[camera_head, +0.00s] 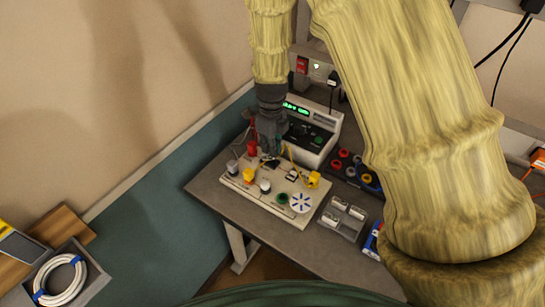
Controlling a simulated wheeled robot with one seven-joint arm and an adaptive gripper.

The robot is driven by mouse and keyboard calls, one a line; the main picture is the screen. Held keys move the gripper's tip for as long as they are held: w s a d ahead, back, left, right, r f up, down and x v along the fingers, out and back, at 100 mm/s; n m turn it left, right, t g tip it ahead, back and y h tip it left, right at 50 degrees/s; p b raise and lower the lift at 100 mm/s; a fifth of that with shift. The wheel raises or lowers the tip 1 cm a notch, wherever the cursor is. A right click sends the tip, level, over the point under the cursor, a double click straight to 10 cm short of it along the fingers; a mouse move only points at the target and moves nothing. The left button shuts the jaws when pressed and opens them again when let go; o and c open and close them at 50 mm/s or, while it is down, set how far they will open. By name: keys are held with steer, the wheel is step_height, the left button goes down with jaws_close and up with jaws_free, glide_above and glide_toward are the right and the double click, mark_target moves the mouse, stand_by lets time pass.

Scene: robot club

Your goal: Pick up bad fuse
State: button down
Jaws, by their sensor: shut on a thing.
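My gripper (269,150) points down over the back part of a white test board (243,190) on the grey bench. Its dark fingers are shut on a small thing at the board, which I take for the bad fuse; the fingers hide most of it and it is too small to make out. I cannot tell whether it is still touching the board. The board carries yellow, white and green parts, a red part at the back and a round white dial (301,203).
A bench instrument (315,130) with a green display stands close behind the gripper. A grey tray (343,217) with small metallic parts and a dark tray (352,172) of coloured rings lie to the right. A grey box with coiled white cable (62,280) is at lower left.

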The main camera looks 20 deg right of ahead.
steer(key=shift+s+d+r+b, duration=0.15)
steer(key=shift+r+b, duration=0.25)
steer(key=shift+r, duration=1.25)
steer(key=shift+s+a+r+b, duration=0.1)
steer(key=shift+r+b, duration=0.3)
steer(key=shift+r, duration=1.2)
steer(key=shift+c, duration=2.2)
jaws_free()
